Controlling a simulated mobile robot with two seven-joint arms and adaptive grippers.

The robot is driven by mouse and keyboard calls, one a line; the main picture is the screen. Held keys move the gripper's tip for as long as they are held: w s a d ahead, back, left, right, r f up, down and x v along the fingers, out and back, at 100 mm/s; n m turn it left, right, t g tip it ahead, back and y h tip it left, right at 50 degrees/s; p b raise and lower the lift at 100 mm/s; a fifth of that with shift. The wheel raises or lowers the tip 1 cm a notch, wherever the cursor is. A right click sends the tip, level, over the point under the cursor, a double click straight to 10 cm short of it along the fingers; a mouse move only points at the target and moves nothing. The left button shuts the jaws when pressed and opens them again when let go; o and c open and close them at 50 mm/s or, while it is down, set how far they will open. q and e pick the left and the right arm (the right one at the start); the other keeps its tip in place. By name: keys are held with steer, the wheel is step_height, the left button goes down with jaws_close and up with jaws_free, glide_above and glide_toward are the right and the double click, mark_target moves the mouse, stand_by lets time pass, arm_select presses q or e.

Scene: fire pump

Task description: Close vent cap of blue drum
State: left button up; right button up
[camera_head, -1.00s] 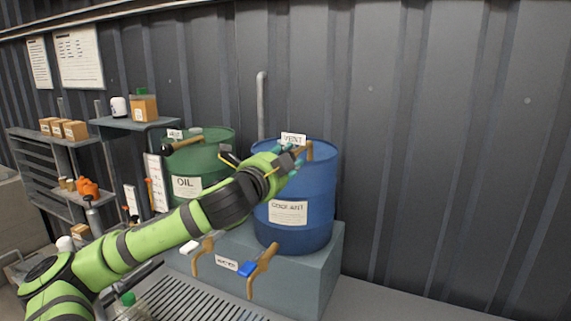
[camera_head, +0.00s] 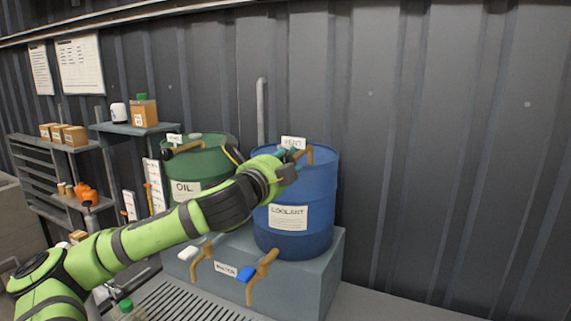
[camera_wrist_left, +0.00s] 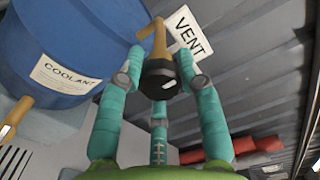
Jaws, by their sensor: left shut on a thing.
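The blue drum (camera_head: 315,225), labelled COOLANT, stands upright on a grey-blue block. A white VENT sign (camera_head: 293,142) and a brass vent pipe (camera_head: 309,153) are at its top. In the left wrist view, a black vent cap (camera_wrist_left: 159,72) with a brass stem sits beside the VENT sign (camera_wrist_left: 188,32). My left gripper (camera_head: 291,161) is at the drum's top, its teal fingers shut around the black cap; it also shows in the left wrist view (camera_wrist_left: 160,86). The hand hides part of the drum top in the head view. My right gripper is out of view.
A green OIL drum (camera_head: 205,165) stands close left, behind my left arm. Brass taps with a white handle (camera_head: 199,251) and a blue handle (camera_head: 246,273) stick out of the block (camera_head: 310,285). Shelves with boxes (camera_head: 145,112) are further left; a corrugated wall is behind.

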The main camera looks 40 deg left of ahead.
arm_select(q)
steer(key=o, duration=1.2)
steer(key=shift+r, duration=0.25)
steer(key=shift+c, duration=0.2)
steer(key=shift+w+f, duration=0.1)
steer(key=shift+f, duration=0.05)
steer(key=shift+d, duration=0.1)
steer(key=v, duration=0.7)
steer(key=shift+s, duration=0.3)
